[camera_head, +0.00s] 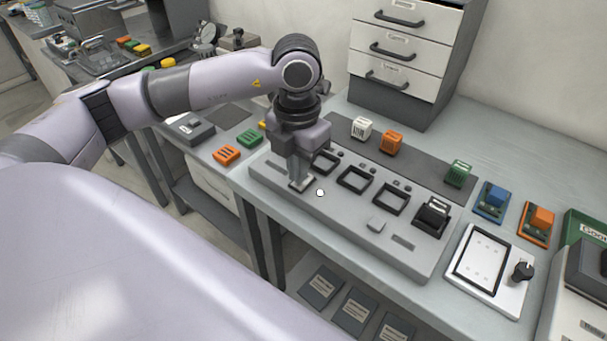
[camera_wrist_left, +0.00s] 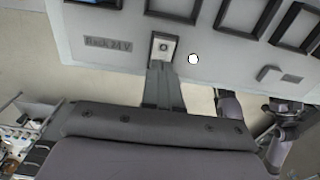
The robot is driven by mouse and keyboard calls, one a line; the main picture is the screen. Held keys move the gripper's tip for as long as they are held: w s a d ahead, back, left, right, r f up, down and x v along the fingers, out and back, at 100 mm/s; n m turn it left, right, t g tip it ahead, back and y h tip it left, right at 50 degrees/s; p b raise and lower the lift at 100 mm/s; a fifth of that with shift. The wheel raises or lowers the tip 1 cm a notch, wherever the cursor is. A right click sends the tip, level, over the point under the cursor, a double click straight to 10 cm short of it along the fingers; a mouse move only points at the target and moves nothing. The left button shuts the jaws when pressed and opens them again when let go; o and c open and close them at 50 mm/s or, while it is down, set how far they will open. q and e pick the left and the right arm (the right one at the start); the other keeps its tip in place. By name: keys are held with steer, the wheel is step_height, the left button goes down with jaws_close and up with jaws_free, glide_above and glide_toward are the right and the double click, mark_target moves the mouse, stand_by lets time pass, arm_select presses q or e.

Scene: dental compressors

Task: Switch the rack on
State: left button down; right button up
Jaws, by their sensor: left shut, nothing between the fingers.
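The rack is a grey panel (camera_head: 333,215) on the table, with several square black-framed slots in a row. In the left wrist view its face (camera_wrist_left: 110,20) carries a "Rack 24 V" label (camera_wrist_left: 108,45). Beside the label is a small light rocker switch (camera_wrist_left: 163,46) in a dark frame. My left gripper (camera_head: 300,180) points down at the rack's left front, its fingers shut and empty. In the left wrist view the fingertips (camera_wrist_left: 160,66) are at the switch's lower edge; I cannot tell whether they touch. A small round white spot (camera_head: 320,193) shows just right of the fingers. My right gripper is not in view.
A black module (camera_head: 432,215) sits in the rack's right slot. White (camera_head: 362,127), orange (camera_head: 391,141) and green (camera_head: 459,173) modules stand behind the rack. A white box with a black knob (camera_head: 522,271) is at right. A drawer cabinet (camera_head: 405,50) stands behind.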

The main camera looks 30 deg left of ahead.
arm_select(q)
steer(key=shift+r+p, duration=1.65)
steer(key=shift+r, duration=1.3)
steer(key=shift+s+f, duration=0.1)
